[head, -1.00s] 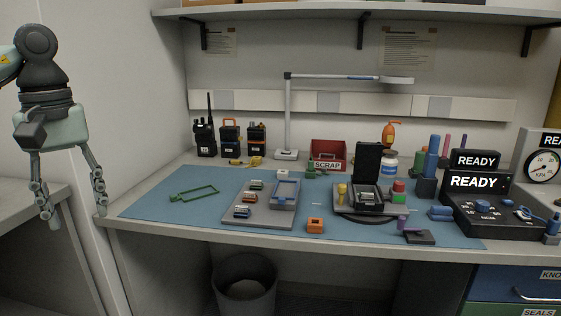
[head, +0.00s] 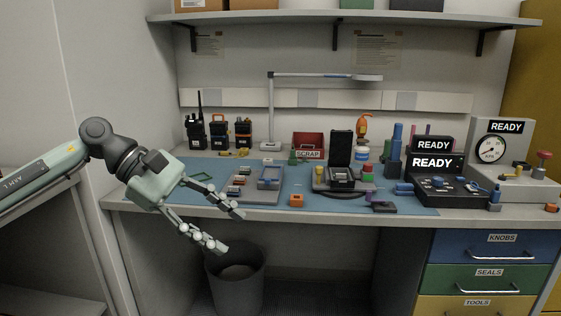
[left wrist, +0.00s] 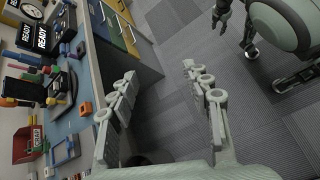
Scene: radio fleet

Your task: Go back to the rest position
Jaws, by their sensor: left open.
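My left gripper (head: 229,230) is in the head view at the left, in front of the bench's front edge and above the waste bin. Its fingers are spread apart with nothing between them. In the left wrist view its fingers (left wrist: 160,108) are also apart and empty, with the floor behind them. Its palm and arm cover part of the blue mat's left end. My right gripper does not show in the head view. In the left wrist view, part of my own body shows at the upper right, with a dark hand-like part (left wrist: 222,12) whose jaws I cannot make out.
The bench holds a blue mat (head: 335,207), a grey parts tray (head: 243,197), an orange block (head: 297,200), a black case (head: 341,150), radios (head: 217,132) and READY testers (head: 436,170). A bin (head: 236,285) stands below. Drawers (head: 490,245) are at right. Floor in front looks clear.

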